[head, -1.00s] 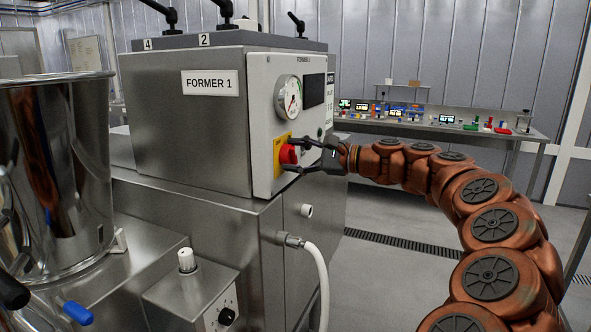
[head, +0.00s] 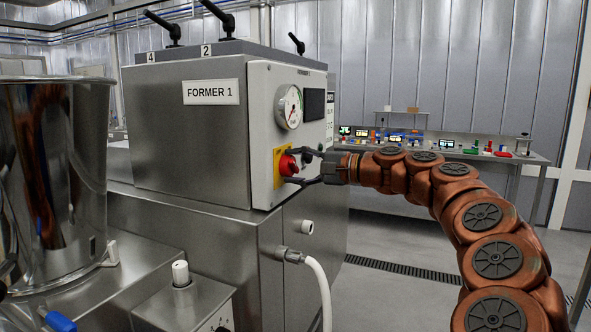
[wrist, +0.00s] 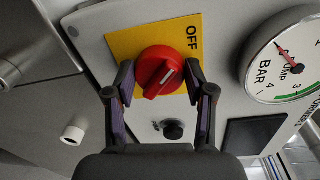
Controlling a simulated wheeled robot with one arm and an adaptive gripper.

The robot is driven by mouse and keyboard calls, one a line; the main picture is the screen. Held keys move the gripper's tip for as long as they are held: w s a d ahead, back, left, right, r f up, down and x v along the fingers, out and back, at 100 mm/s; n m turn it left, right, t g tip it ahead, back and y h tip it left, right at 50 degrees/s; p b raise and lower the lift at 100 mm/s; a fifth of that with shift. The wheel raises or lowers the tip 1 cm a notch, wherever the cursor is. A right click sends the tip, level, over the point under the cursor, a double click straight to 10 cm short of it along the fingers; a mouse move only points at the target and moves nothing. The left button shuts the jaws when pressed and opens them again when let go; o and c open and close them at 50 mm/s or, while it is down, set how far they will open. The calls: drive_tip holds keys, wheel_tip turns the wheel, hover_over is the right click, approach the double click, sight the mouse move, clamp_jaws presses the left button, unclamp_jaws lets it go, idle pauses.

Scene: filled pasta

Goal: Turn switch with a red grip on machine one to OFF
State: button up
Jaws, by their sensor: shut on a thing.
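The switch with a red grip (head: 288,165) sits on a yellow plate (head: 279,178) on the front panel of the machine labelled FORMER 1. The word OFF (wrist: 192,37) is printed on the yellow plate (wrist: 122,45), to the grip's upper right. My gripper (head: 294,167) reaches the switch from the right. Its two fingers (wrist: 160,75) are shut on the red grip, one on each side. I cannot tell exactly which position the mark points to.
A pressure gauge (head: 290,106) and a dark display (head: 314,105) are above the switch. A black knob (wrist: 173,130) is close to one finger. A hose (head: 318,280) hangs below. A steel pot (head: 55,180) stands at left; a workbench (head: 470,157) is behind the arm.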

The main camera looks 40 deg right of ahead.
drive_tip(key=o, duration=1.2)
drive_tip(key=shift+c, duration=0.2)
drive_tip(key=shift+s, duration=0.1)
drive_tip(key=v, duration=1.1)
drive_tip(key=shift+s+d, duration=0.3)
drive_tip(key=shift+s, duration=0.05)
